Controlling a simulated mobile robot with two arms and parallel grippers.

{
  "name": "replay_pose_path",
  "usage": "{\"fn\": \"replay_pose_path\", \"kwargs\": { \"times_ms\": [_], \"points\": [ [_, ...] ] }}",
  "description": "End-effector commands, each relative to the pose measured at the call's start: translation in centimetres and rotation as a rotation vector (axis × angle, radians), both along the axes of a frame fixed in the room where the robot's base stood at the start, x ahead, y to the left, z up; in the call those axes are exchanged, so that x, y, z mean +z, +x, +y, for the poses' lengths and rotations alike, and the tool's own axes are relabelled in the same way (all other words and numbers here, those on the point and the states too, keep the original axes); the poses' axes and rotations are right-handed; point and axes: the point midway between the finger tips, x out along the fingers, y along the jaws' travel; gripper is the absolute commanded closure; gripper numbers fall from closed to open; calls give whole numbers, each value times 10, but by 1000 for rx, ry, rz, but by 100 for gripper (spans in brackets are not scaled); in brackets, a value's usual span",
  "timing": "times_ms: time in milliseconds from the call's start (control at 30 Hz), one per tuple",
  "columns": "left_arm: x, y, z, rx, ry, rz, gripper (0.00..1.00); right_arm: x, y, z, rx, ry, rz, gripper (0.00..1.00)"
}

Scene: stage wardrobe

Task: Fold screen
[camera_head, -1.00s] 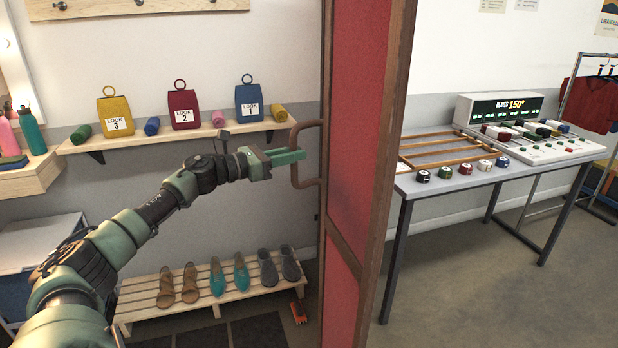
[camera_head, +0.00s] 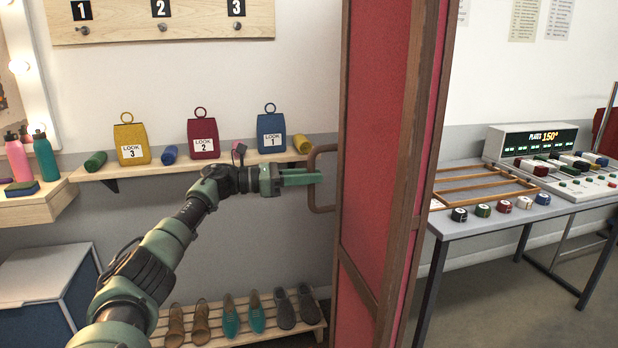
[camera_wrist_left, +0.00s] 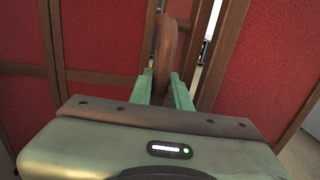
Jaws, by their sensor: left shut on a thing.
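The red folding screen (camera_head: 382,130) with brown wooden frames stands upright right of centre in the head view, its panels at an angle to each other. A brown loop handle (camera_head: 325,209) sticks out from its left edge. My left gripper (camera_head: 312,178) is at that handle, shut on it. In the left wrist view the handle (camera_wrist_left: 165,50) stands between the two green fingers (camera_wrist_left: 165,92), with red panels (camera_wrist_left: 105,38) on both sides and a narrow gap between frames. The screen's foot is out of the head view. My right gripper is not in view.
A wall shelf (camera_head: 185,172) with yellow, red and blue bags stands behind my left arm. A slatted rack (camera_head: 273,332) with several shoes is below. Right of the screen, a table (camera_head: 470,215) carries a control console (camera_head: 530,142), a wooden frame and several small round pieces.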

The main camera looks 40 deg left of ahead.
Motion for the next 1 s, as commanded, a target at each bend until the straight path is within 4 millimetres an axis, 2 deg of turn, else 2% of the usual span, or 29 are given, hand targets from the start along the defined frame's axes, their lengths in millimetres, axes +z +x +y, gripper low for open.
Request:
{"fn": "replay_pose_path", "kwargs": {
  "times_ms": [167,200,267,667,833,1000],
  "points": [
    [-1,0,-2,-4,1,1,100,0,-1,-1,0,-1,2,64],
    [-1,0,-2,-4,1,1,76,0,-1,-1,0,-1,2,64],
    [-1,0,-2,-4,1,1,60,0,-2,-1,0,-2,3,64],
    [5,0,-1,-2,1,-2,60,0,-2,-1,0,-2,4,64],
    [31,0,-1,-2,2,-5,60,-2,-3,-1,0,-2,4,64],
    [75,0,-1,-2,1,-8,60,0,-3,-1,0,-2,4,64]
  ]
}}
